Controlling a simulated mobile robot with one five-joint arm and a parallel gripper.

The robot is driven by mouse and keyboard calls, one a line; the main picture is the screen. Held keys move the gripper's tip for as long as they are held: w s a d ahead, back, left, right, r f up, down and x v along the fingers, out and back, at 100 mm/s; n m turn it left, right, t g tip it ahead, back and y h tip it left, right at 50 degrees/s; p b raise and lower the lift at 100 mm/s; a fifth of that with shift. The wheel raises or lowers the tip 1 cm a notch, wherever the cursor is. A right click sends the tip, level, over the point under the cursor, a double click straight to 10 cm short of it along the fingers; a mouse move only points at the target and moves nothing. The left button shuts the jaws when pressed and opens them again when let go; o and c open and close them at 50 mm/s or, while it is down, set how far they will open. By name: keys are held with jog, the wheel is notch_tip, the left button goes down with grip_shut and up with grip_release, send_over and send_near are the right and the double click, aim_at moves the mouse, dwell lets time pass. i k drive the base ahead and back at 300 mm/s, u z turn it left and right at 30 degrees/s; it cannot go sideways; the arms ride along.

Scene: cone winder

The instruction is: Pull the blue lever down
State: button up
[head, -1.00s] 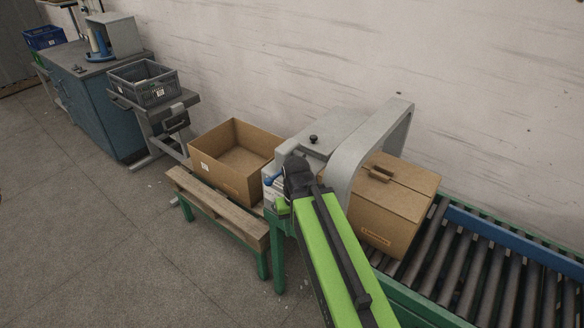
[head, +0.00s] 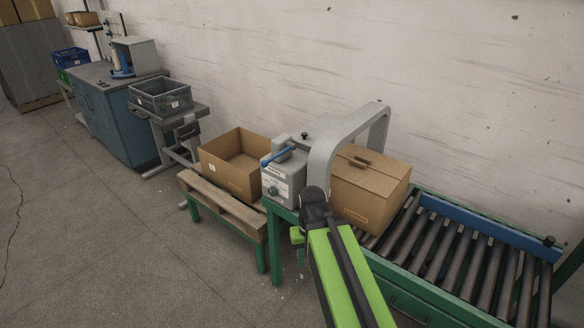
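The blue lever (head: 277,157) sticks out from the upper front of a grey machine box (head: 283,182). It slants, with its left end lower than its right end. My gripper (head: 316,200) is at the dark end of my green arm, in front of the machine's right side and the foot of the grey arch. In the picture it is below and to the right of the lever, apart from it. Its fingers are hidden behind the dark wrist, so I cannot tell whether it is open or shut.
A closed carton (head: 367,190) stands on the roller conveyor (head: 460,262) right of the grey arch (head: 345,128). A grey crate (head: 160,97) is farther left.

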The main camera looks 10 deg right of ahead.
aim_at(278, 155)
jog(key=u, duration=0.2)
jog(key=i, duration=0.85)
jog(key=u, duration=4.35)
jog(key=i, duration=0.1)
jog(key=z, duration=2.7)
jog(key=k, duration=0.85)
jog(key=z, duration=0.45)
jog(key=i, duration=1)
jog(key=u, duration=0.1)
